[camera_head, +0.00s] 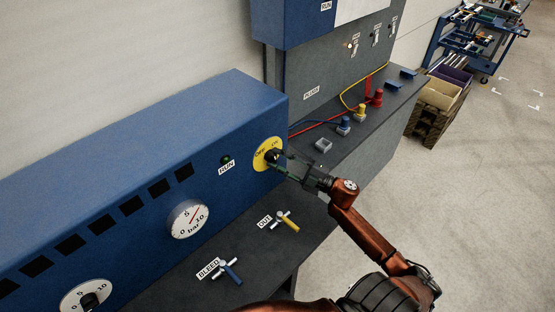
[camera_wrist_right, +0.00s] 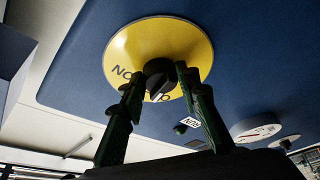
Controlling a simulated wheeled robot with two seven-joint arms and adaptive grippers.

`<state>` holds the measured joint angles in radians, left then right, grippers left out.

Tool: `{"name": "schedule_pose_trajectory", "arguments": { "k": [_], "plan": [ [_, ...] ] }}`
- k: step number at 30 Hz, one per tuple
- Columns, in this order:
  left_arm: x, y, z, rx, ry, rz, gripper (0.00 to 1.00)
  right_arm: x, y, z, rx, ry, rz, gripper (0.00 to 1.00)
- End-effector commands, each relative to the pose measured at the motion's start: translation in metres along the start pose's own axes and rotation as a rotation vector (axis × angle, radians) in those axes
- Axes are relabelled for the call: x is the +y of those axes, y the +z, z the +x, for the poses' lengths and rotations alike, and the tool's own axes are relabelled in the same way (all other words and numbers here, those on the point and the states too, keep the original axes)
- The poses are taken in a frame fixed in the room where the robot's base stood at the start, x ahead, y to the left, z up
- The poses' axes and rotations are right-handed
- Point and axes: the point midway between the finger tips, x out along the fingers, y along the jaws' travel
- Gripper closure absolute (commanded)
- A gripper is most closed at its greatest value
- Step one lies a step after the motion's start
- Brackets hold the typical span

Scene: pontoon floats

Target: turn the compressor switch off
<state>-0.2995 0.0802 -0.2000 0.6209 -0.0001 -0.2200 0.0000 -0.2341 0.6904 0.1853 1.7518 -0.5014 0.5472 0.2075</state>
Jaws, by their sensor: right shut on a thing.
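The compressor switch is a black knob (camera_wrist_right: 160,74) on a round yellow plate (camera_head: 261,153) marked OFF and ON, on the front of the blue compressor housing (camera_head: 130,165). My right gripper (camera_head: 279,159) reaches it from the right and is shut on the knob, one finger on each side in the right wrist view (camera_wrist_right: 159,80). A white mark on the knob points down toward lettering near the plate's lower edge in that view. The fingers partly hide the lettering. A small green lamp (camera_head: 226,159) above the RUN label looks dim. My left gripper is out of view.
A pressure gauge (camera_head: 189,219) is left of the switch, with another dial (camera_head: 88,297) lower left. A yellow-handled OUT valve (camera_head: 287,221) and blue-handled BLEED valve (camera_head: 230,271) sit below on the dark bench. Coloured hose plugs (camera_head: 360,112) stand behind. Floor at right is open.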

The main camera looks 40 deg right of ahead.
Motion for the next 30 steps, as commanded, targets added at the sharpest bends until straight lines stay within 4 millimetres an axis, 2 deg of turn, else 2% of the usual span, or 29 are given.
{"name": "schedule_pose_trajectory", "arguments": {
  "k": [15,30],
  "plan": [
    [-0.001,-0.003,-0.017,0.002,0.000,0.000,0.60,0.006,-0.001,0.001,0.000,-0.160,-0.383,0.94],
    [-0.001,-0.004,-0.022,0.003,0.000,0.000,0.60,0.005,-0.002,0.001,0.000,-0.212,-0.507,0.94]
  ]
}}
